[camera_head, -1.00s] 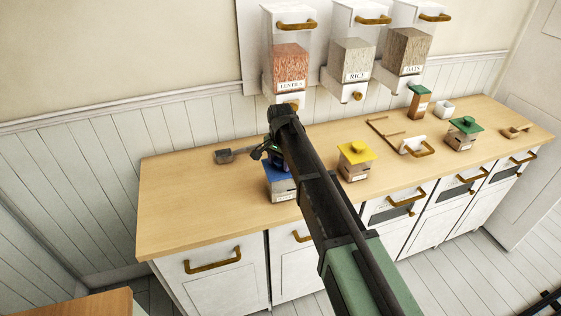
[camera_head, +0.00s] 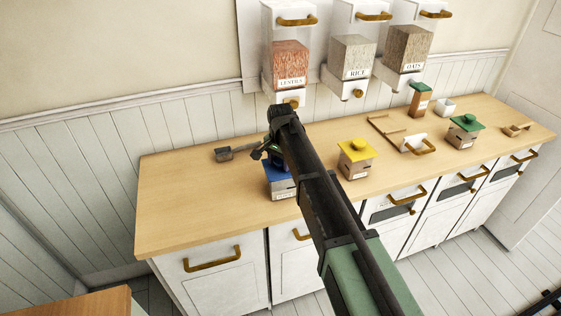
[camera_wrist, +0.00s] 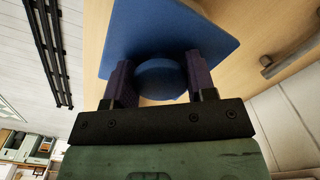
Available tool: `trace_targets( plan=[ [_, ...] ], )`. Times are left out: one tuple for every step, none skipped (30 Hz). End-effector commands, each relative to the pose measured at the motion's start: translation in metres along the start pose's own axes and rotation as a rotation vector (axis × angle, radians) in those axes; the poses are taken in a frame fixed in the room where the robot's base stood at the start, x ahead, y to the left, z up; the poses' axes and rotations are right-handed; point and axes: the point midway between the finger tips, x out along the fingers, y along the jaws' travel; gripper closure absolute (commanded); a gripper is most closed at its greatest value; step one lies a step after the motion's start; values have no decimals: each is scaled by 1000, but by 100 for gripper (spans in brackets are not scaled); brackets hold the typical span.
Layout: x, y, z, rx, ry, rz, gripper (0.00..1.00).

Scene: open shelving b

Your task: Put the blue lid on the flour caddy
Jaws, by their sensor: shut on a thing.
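The blue lid (camera_head: 275,178) is a flat square plate with a round knob. In the head view it lies level at the top of the flour caddy (camera_head: 285,191), a box with a pale label band. I cannot tell whether it is fully seated. My gripper (camera_head: 271,160) is above the caddy, partly hidden by my arm. In the wrist view my gripper (camera_wrist: 160,80) has its two dark fingers shut on the knob of the blue lid (camera_wrist: 180,32). The lid hides the caddy there.
A grey scoop (camera_head: 232,153) lies left of the caddy on the wooden counter (camera_head: 195,205). A yellow-lidded caddy (camera_head: 356,160) stands to the right, with a green-lidded caddy (camera_head: 464,133) farther off. Wall dispensers (camera_head: 291,62) hang behind. The counter's left end is clear.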

Motion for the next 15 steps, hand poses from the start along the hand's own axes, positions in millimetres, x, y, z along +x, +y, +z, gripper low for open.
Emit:
trace_targets(
  plan=[
    [0, 0, 0, 0, 0, 0, 74],
    [0, 0, 0, 0, 0, 0, 74],
    [0, 0, 0, 0, 0, 0, 74],
    [0, 0, 0, 0, 0, 0, 74],
    [0, 0, 0, 0, 0, 0, 74],
    [0, 0, 0, 0, 0, 0, 74],
    [0, 0, 0, 0, 0, 0, 44],
    [0, 0, 0, 0, 0, 0, 40],
    [0, 0, 0, 0, 0, 0, 34],
    [0, 0, 0, 0, 0, 0, 29],
    [0, 0, 0, 0, 0, 0, 24],
    [0, 0, 0, 0, 0, 0, 19],
    [0, 0, 0, 0, 0, 0, 19],
    [0, 0, 0, 0, 0, 0, 19],
    [0, 0, 0, 0, 0, 0, 19]
  ],
)
